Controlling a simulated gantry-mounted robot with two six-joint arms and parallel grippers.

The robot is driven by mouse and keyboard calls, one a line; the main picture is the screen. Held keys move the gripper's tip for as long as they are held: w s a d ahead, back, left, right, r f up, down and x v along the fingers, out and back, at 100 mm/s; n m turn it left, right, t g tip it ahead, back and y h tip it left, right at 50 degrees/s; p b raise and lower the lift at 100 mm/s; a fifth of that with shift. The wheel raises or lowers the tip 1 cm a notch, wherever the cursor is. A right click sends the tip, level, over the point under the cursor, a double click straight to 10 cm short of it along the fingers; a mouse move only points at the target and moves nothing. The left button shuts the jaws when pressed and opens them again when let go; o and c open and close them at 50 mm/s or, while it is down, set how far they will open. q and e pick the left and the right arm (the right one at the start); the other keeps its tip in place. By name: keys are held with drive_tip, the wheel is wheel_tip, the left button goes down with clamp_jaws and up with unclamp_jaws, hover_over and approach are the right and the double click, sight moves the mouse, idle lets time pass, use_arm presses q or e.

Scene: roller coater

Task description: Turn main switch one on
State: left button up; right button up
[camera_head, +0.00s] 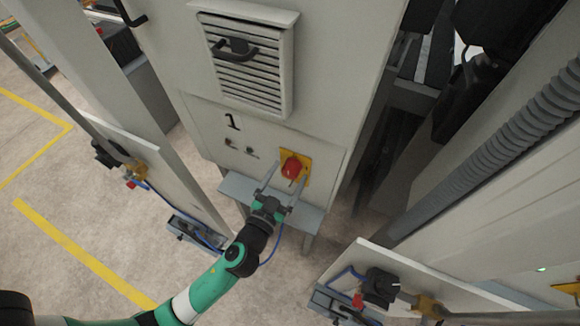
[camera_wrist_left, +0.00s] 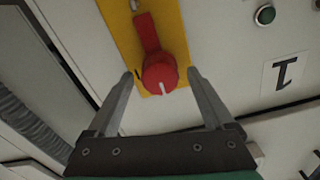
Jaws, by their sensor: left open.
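The main switch one (camera_head: 292,168) is a red rotary knob on a yellow plate, on the lower front of the pale cabinet marked "1". In the left wrist view the red knob (camera_wrist_left: 160,72) has a handle bar and a white mark. My left gripper (camera_head: 283,180) is open in front of the switch. In the left wrist view its two fingers (camera_wrist_left: 160,76) are spread to either side of the knob's round end, with gaps between them and the knob. My right gripper is not in view.
A green button (camera_wrist_left: 265,15) and the "1" label (camera_wrist_left: 286,71) are beside the switch plate. A grey ledge (camera_head: 235,188) juts out below the panel. A vented box (camera_head: 245,65) with a black handle is above. Pale panels with blue cables flank the cabinet.

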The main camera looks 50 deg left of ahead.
use_arm(q)
drive_tip(key=shift+x, duration=0.85)
drive_tip(key=shift+c, duration=0.2)
clamp_jaws()
